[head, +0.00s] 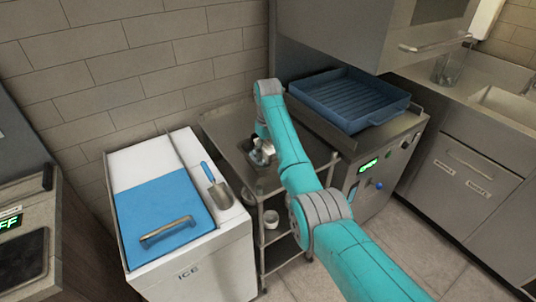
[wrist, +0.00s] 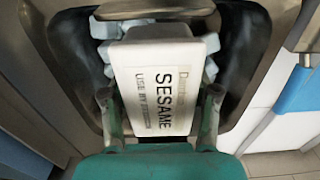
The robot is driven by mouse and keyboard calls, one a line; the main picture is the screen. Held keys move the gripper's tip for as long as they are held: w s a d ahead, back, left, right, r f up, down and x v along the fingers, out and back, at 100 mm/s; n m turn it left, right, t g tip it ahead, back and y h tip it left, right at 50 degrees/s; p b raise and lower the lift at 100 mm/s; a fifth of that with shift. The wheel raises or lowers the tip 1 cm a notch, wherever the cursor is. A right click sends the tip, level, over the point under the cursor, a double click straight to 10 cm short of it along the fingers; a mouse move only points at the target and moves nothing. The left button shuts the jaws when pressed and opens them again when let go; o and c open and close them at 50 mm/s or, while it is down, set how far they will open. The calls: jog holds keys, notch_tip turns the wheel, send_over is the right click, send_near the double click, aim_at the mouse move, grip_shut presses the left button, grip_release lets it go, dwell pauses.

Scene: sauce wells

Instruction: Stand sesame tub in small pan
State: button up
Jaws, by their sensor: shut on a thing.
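The sesame tub (wrist: 158,85) is a white block-shaped container with a label reading SESAME, seen close in the wrist view. My gripper (wrist: 160,97) is shut on it, with one finger on each side. Behind the tub is a small metal pan (wrist: 281,45) with rounded corners and pale ice cubes (wrist: 103,48) in it. The tub overlaps the pan's middle, and I cannot tell whether its base touches the ice or pan floor. In the head view my gripper (head: 262,148) is down at the pan on a metal cart (head: 232,125), and the arm hides part of it.
A white ice bin (head: 205,262) with a blue lid and a scoop (head: 217,187) stands left of the cart. A blue ribbed tray (head: 350,98) sits on a steel unit to the right.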

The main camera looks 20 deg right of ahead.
aim_at(268, 144)
jog(key=shift+f, duration=0.8)
jog(key=shift+f, duration=0.15)
jog(key=o, duration=1.4)
notch_tip(268, 144, up, 12)
jog(key=shift+r, duration=0.15)
